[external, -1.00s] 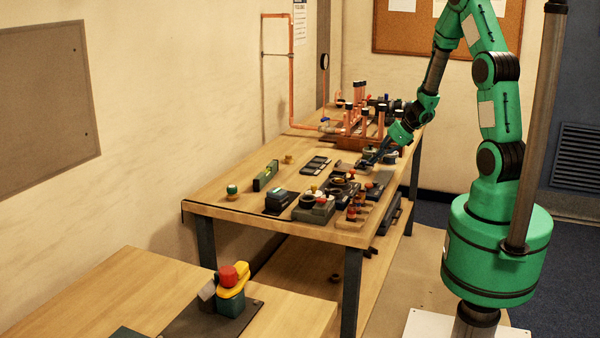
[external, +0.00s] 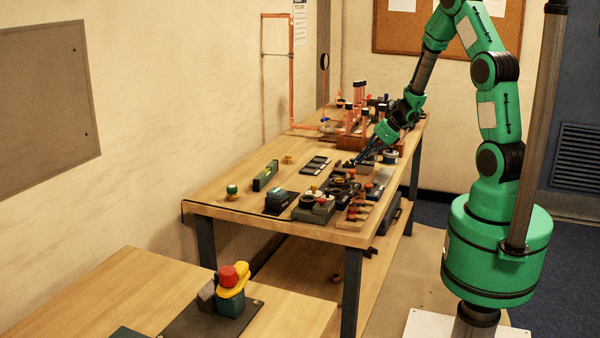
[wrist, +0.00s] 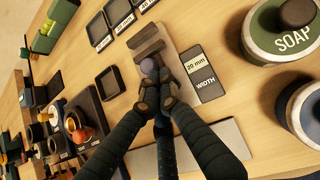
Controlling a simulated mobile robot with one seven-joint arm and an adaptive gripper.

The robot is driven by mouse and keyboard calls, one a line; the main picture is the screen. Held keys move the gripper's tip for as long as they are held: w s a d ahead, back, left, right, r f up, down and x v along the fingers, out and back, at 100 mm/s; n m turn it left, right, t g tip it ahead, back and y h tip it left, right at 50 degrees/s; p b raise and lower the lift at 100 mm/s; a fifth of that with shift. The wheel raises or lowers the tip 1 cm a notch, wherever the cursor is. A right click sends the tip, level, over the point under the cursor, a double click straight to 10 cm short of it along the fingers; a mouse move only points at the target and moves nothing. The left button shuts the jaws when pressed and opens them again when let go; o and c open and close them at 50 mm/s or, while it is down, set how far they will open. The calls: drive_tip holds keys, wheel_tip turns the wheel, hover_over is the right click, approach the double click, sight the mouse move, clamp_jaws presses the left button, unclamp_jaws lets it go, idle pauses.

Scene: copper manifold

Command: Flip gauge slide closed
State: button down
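The width gauge (wrist: 146,33) is a grey plate with dark raised bars, lying on the bench in the wrist view. A small round grey-purple knob (wrist: 148,65) stands on it, right at my fingertips. My gripper (wrist: 157,86) has its dark fingers drawn together at the knob; I cannot tell whether they touch it. A label reading "20 mm WIDTH" (wrist: 200,72) lies just right of the gauge. The fingers hide the gauge's lower part. In the external view my gripper (external: 364,157) is low over the bench's right side, and the gauge is too small to make out.
A soap tin (wrist: 285,32) and another round container (wrist: 305,108) stand at the right of the wrist view. Dark trays (wrist: 109,83) and a green level (wrist: 55,22) lie to the left. Copper pipework (external: 362,108) stands at the bench's far end.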

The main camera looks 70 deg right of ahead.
drive_tip(key=shift+s+d+r, duration=0.1)
drive_tip(key=shift+s+d, duration=0.05)
drive_tip(key=shift+s, duration=0.35)
drive_tip(key=s, duration=0.3)
drive_tip(key=shift+d+r, duration=0.2)
drive_tip(key=shift+r, duration=0.05)
drive_tip(key=a+p+v, duration=0.1)
drive_tip(key=p+v, duration=0.2)
drive_tip(key=v, duration=0.6)
drive_tip(key=shift+s+d+r, duration=0.2)
drive_tip(key=shift+d+r, duration=0.2)
drive_tip(key=shift+d, duration=0.1)
